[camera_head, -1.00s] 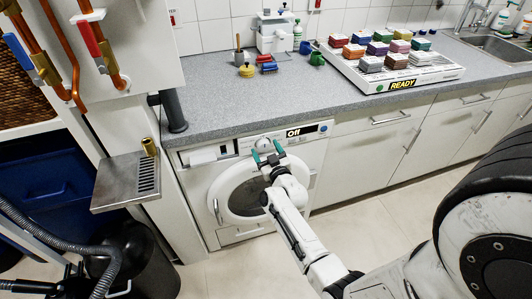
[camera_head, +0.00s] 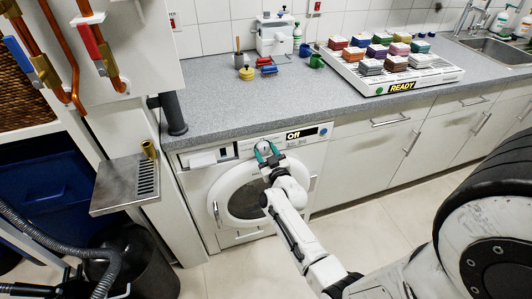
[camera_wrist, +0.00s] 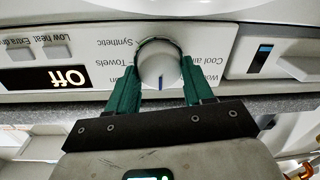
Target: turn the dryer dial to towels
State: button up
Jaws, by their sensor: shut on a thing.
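The white dryer (camera_head: 245,190) stands under the counter. Its round dial (camera_wrist: 161,62) is on the front panel; it also shows in the head view (camera_head: 265,144). My gripper (camera_head: 267,149) has its two green fingers on either side of the dial, shut on it. In the wrist view, the panel print is upside down. The dial's dark mark (camera_wrist: 161,83) points toward the picture's bottom. The "Towels" label (camera_wrist: 113,62) is left of the dial, with "Synthetic" above it. Other labels are partly hidden by the fingers. The dryer display (camera_wrist: 45,78) reads "Off".
The grey counter (camera_head: 215,110) runs above the dryer. A rack of coloured blocks (camera_head: 430,76) with a "READY" sign stands on it at right. A metal drip tray (camera_head: 120,184) juts out at left. Pale floor lies open in front of the cabinets.

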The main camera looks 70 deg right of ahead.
jog(key=m+b, duration=0.1)
jog(key=m, duration=0.3)
jog(key=shift+f, duration=0.15)
jog(key=m+b, duration=0.1)
jog(key=m, duration=0.3)
jog(key=shift+s+m, duration=0.1)
jog(key=shift+m, duration=0.2)
jog(key=m+b, duration=0.1)
jog(key=m, duration=0.3)
jog(key=shift+f+m+h, duration=0.1)
jog(key=shift+m+h, duration=0.3)
jog(key=shift+m, duration=2.4)
jog(key=shift+f+g, duration=0.1)
jog(key=shift+g, duration=0.2)
jog(key=o, duration=1)
jog(key=shift+o, duration=0.2)
